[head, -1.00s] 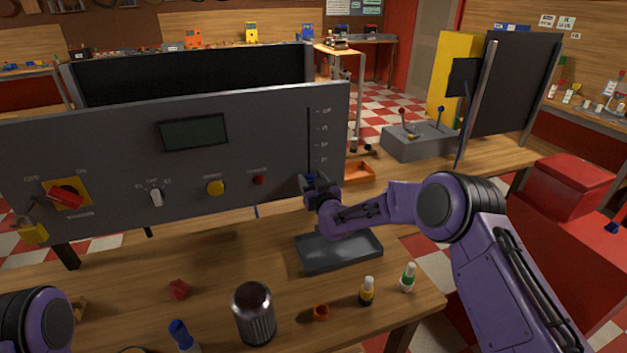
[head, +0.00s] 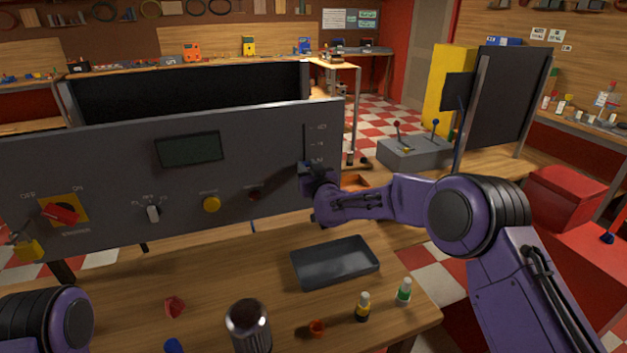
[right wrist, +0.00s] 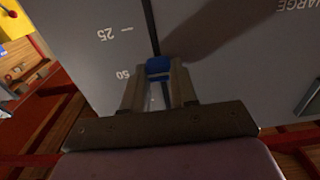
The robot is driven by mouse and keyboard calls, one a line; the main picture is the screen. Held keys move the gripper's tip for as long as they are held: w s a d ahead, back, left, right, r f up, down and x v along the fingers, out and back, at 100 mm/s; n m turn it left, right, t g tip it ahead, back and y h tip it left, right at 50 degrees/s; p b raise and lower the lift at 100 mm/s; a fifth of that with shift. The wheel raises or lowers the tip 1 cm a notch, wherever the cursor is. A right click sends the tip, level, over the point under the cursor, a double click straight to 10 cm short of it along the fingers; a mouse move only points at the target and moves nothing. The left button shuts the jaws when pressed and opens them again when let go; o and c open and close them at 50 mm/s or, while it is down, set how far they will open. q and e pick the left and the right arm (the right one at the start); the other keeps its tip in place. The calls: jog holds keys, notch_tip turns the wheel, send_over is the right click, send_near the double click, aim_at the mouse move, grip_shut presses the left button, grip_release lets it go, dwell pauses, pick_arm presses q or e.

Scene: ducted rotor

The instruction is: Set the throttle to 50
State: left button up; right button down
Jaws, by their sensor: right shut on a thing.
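The grey control panel (head: 110,180) has a vertical throttle slot (head: 305,140) near its right edge, with a printed scale beside it. My right gripper (head: 308,172) is at this slot, covering its lower part in the head view. In the right wrist view, my right gripper (right wrist: 158,82) is shut on a blue throttle knob (right wrist: 158,66). The knob sits close to level with the printed "50" (right wrist: 122,75); the "25" (right wrist: 115,33) is farther along the slot. The display (head: 190,150) is dark, with no readable figures. My left gripper is out of view.
The panel also carries a red-and-yellow switch (head: 62,213), a selector (head: 152,213), a yellow button (head: 211,204) and a red button (head: 254,195). A grey tray (head: 335,263), small bottles (head: 363,306) and a dark jar (head: 247,325) stand on the bench below.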

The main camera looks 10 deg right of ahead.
jog(key=shift+r, duration=0.45)
jog(key=c, duration=0.9)
grip_release()
jog(key=shift+f, duration=0.1)
jog(key=shift+s, duration=0.2)
jog(key=s+b, duration=0.1)
jog(key=s, duration=0.2)
jog(key=s+b, duration=0.1)
jog(key=s, duration=0.2)
jog(key=s+d+b, duration=0.1)
jog(key=s+b, duration=0.1)
jog(key=s, duration=0.2)
jog(key=shift+d, duration=0.1)
